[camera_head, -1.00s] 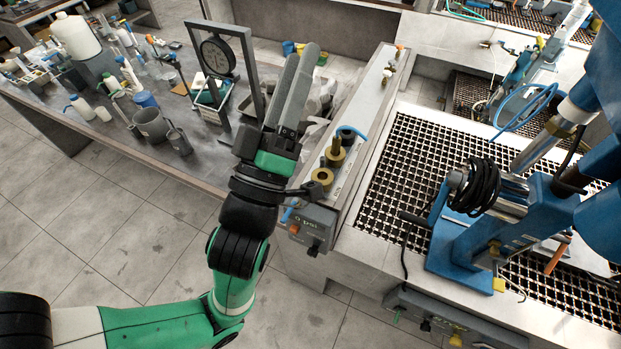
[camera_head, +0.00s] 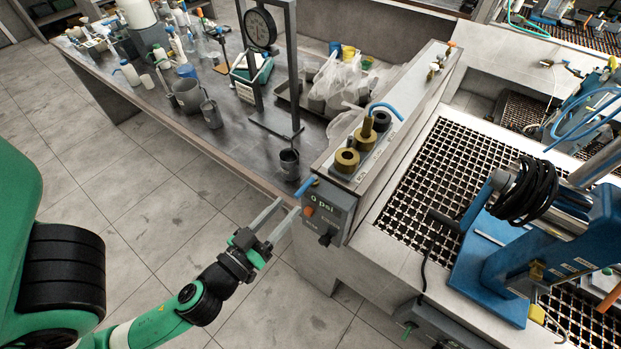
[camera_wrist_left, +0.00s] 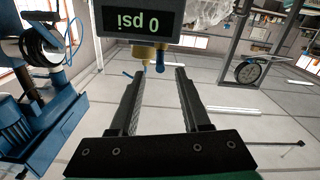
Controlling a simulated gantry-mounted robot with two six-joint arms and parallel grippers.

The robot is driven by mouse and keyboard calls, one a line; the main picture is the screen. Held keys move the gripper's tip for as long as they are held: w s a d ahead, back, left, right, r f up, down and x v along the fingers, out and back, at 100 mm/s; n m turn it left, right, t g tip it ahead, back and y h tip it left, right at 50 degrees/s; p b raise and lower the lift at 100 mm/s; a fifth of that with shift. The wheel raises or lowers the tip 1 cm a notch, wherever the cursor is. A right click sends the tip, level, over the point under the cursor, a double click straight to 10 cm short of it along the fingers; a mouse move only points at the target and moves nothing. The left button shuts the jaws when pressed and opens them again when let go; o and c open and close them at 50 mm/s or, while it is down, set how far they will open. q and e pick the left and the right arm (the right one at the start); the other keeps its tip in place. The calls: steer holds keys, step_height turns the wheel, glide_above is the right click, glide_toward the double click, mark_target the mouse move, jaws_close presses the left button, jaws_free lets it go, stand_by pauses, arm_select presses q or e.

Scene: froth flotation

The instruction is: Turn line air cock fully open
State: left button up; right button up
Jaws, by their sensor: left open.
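In the left wrist view the box (camera_wrist_left: 140,22) appears upside down beyond the fingers, with a brass fitting and a blue part (camera_wrist_left: 159,66) between the fingertips (camera_wrist_left: 156,75).
Brass fittings (camera_head: 346,160) and a blue hose (camera_head: 385,107) are on the ledge above the box. A blue machine (camera_head: 520,260) stands on the grating at right. A dark table (camera_head: 230,150) with cups and a gauge is behind. Floor at left is free.

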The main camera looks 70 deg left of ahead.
mark_target(310, 180)
arm_select(q)
steer(key=p+x, duration=0.2)
steer(key=x, duration=0.1)
steer(key=p+x, duration=0.2)
steer(key=x, duration=0.1)
steer(key=p+x, duration=0.1)
steer(key=x, duration=0.2)
steer(key=shift+w+a+r+p, duration=0.25)
steer(key=shift+w+r+p, duration=0.05)
steer(key=shift+p, duration=0.1)
steer(key=shift+w+a+f, duration=0.15)
steer(key=shift+w, duration=0.1)
jaws_close()
stand_by(0.5)
